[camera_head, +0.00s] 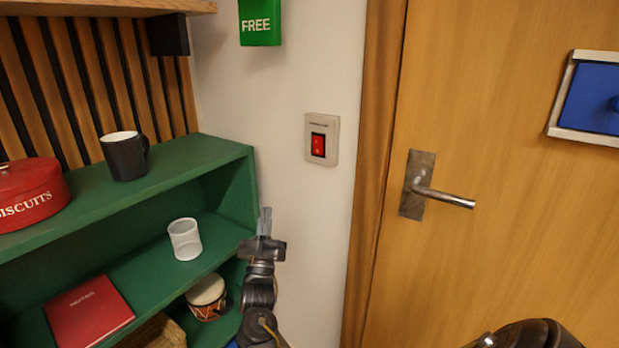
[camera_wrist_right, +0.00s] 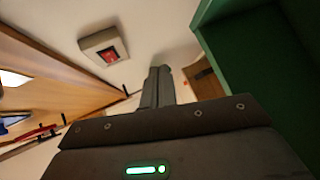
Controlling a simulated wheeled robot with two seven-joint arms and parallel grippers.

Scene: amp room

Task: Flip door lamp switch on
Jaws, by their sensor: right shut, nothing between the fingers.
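The door lamp switch (camera_head: 318,145) is a red rocker in a pale square plate on the white wall, left of the door frame. In the right wrist view the switch (camera_wrist_right: 108,54) shows at the upper left, tilted, ahead of the fingers and to their left. My right gripper (camera_head: 265,222) is shut and empty, pointing up, below and left of the switch and apart from it. Its closed fingers show in the right wrist view (camera_wrist_right: 158,86). I cannot tell the rocker's position for sure. My left gripper is not in view.
A green shelf (camera_head: 205,152) stands close to my right gripper's left, holding a black mug (camera_head: 125,156), a red biscuit tin (camera_head: 32,194), a white cup (camera_head: 185,240), a red book (camera_head: 88,312) and a drum (camera_head: 207,298). A wooden door (camera_head: 500,190) with a metal handle (camera_head: 440,195) is at right.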

